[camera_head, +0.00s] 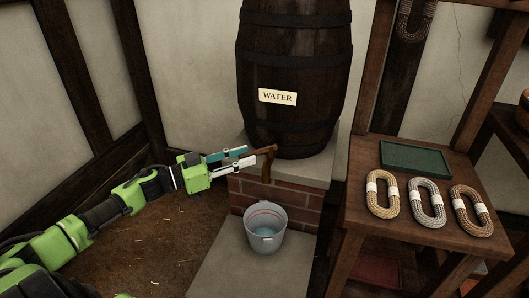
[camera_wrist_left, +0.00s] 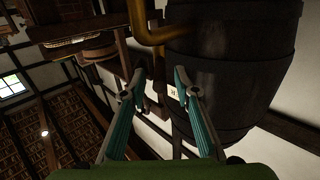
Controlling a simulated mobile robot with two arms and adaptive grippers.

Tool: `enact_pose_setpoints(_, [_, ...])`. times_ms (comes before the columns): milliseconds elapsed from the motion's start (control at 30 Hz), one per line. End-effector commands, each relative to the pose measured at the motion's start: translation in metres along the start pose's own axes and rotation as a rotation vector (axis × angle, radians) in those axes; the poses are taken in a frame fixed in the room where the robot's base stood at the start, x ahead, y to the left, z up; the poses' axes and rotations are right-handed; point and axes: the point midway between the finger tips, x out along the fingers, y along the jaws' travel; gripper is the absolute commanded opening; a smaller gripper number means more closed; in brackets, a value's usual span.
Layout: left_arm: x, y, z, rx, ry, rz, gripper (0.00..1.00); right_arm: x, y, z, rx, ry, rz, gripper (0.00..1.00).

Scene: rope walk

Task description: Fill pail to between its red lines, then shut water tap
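The grey metal pail (camera_head: 265,240) stands upright on the stone slab below the tap. Red lines show inside its wall near the rim, and bluish water lies lower, beneath them. The brown tap (camera_head: 268,163) sticks out from the foot of the dark barrel (camera_head: 295,75) labelled WATER. No stream is clearly visible. My left gripper (camera_head: 250,157) is open beside the tap, its fingertips close to it; I cannot tell if they touch. In the left wrist view, its fingers (camera_wrist_left: 158,80) are apart with nothing clearly held. A brass-coloured pipe (camera_wrist_left: 152,35) shows beyond them. My right gripper is out of view.
The barrel rests on a brick plinth (camera_head: 275,198) with a stone top. A wooden shelf (camera_head: 365,225) at the right holds a green tray (camera_head: 415,157) and three rope coils (camera_head: 427,201). The pale slab (camera_head: 235,275) around the pail is clear.

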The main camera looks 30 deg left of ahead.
Motion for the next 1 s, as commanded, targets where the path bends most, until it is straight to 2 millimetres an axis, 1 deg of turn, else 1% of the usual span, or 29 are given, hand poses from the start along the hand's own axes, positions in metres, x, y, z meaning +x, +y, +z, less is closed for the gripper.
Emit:
enact_pose_setpoints(33, [0.007,0.0,-0.001,0.001,0.004,0.0,0.28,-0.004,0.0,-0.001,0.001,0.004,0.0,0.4])
enact_pose_setpoints(300, [0.04,0.0,-0.001,0.001,0.004,0.0,0.28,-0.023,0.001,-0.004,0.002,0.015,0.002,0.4])
enact_pose_setpoints(500, [0.06,0.0,-0.001,-0.001,0.003,0.0,0.28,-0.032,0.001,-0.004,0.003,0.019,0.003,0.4])
enact_pose_setpoints(700, [0.07,0.0,0.0,0.0,0.001,-0.001,0.28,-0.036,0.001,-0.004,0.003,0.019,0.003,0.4])
enact_pose_setpoints(1000, [0.071,0.0,0.0,-0.001,0.0,-0.001,0.28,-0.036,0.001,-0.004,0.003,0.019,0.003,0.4])
